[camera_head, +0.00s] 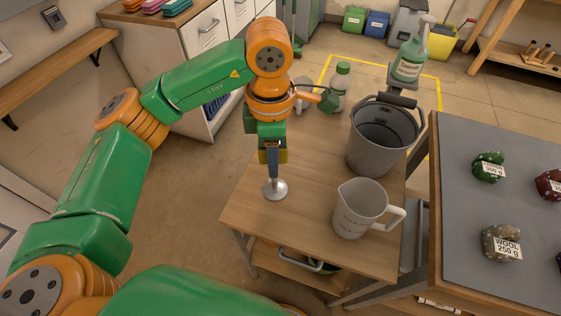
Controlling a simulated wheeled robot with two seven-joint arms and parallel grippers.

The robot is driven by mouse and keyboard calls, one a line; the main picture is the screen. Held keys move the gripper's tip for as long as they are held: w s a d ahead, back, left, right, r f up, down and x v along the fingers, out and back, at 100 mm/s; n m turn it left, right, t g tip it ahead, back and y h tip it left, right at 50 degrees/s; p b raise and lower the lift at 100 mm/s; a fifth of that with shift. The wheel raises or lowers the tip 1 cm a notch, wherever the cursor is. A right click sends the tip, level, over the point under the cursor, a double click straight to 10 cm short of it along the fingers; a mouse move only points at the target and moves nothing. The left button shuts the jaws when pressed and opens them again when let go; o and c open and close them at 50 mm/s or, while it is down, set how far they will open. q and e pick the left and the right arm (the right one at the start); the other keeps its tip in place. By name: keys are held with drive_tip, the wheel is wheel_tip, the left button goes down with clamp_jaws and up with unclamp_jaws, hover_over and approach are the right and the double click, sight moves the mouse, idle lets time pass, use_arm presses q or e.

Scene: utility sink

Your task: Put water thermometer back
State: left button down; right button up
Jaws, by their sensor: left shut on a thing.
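My left gripper (272,154) points down over the front left part of the wooden table (311,170). It is shut on a slim, dark blue upright thing, which looks like the water thermometer (273,163). The upper part of this is hidden by the gripper. Directly below it is a round, shiny metal base (275,189) at the tabletop. I cannot tell whether the base is part of the thermometer or a separate holder, or whether it touches the table. My right gripper is not in view.
A grey bucket (374,155) and a translucent measuring jug (358,209) stand to the right on the table.

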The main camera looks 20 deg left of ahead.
use_arm(q)
drive_tip(key=shift+w+d+f, duration=0.15)
drive_tip(key=shift+w+f, duration=1.05)
drive_tip(key=shift+w, duration=0.05)
wheel_tip(320, 180, down, 4)
drive_tip(key=shift+w+r+p, duration=0.1)
drive_tip(key=shift+r+p, duration=0.15)
drive_tip(key=shift+p, duration=0.8)
drive_tip(key=shift+f, duration=0.15)
drive_tip(key=shift+w+f+b, duration=0.1)
drive_tip(key=shift+f+b, duration=0.15)
drive_tip(key=shift+b, duration=0.15)
drive_tip(key=shift+c, duration=2.4)
unclamp_jaws()
drive_tip(key=shift+r, duration=0.15)
drive_tip(key=shift+r, duration=0.1)
